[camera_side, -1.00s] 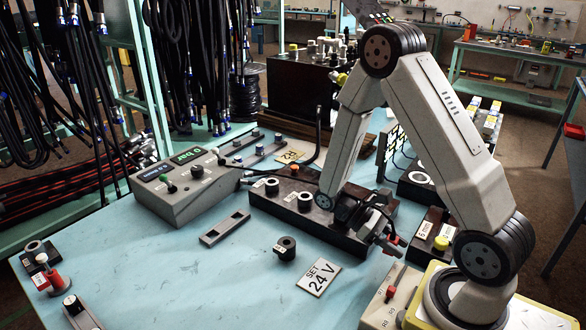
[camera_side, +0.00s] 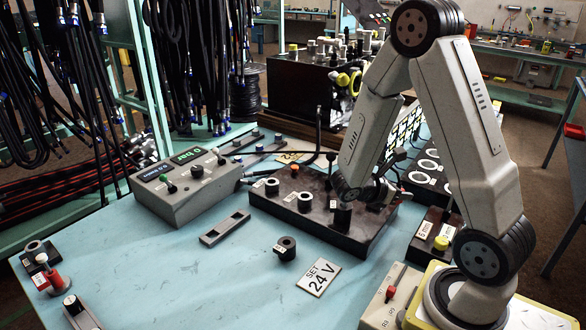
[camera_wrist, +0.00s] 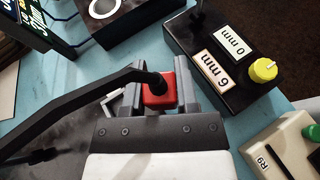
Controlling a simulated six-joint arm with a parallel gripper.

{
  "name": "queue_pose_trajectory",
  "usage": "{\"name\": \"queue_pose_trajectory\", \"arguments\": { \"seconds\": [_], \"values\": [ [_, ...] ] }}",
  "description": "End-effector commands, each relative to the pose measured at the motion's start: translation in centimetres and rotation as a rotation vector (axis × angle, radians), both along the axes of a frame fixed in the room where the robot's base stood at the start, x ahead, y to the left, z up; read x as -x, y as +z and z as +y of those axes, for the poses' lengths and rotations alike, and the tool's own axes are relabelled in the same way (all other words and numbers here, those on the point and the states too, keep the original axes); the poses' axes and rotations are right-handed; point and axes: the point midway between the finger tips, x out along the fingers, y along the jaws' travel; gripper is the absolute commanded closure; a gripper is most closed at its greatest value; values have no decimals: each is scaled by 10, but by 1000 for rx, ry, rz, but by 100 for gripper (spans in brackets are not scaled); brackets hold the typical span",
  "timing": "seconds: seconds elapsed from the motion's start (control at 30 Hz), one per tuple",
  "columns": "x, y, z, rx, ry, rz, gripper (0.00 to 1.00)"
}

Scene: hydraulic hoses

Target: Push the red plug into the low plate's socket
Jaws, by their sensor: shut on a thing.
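My gripper (camera_wrist: 160,95) is shut on the red plug (camera_wrist: 159,93) in the wrist view. A black hose (camera_wrist: 90,108) runs from the plug toward the lower left. In the side view my gripper (camera_side: 385,192) is at the right end of a long dark block (camera_side: 330,236), and the plug cannot be made out there. Behind it lies a dark plate with white ring sockets (camera_side: 429,154). One white ring (camera_wrist: 119,14) shows ahead of the plug in the wrist view, apart from it. I cannot tell which plate is the low one.
A dark box with a yellow knob (camera_wrist: 263,70) and 0 mm and 6 mm labels stands right of the plug. A pale box (camera_wrist: 287,150) is nearer.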

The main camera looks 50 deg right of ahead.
Motion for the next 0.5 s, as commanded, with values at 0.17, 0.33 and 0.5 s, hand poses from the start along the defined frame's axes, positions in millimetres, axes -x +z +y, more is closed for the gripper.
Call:
{"name": "queue_pose_trajectory", "arguments": {
  "seconds": [0.17, 0.33, 0.5],
  "values": [
    [-19, 12, -16, 2, 170, -3, 100],
    [-38, 21, -26, 1, 323, -1, 100],
    [-53, 29, -31, 1, 437, -1, 100]
  ]
}}
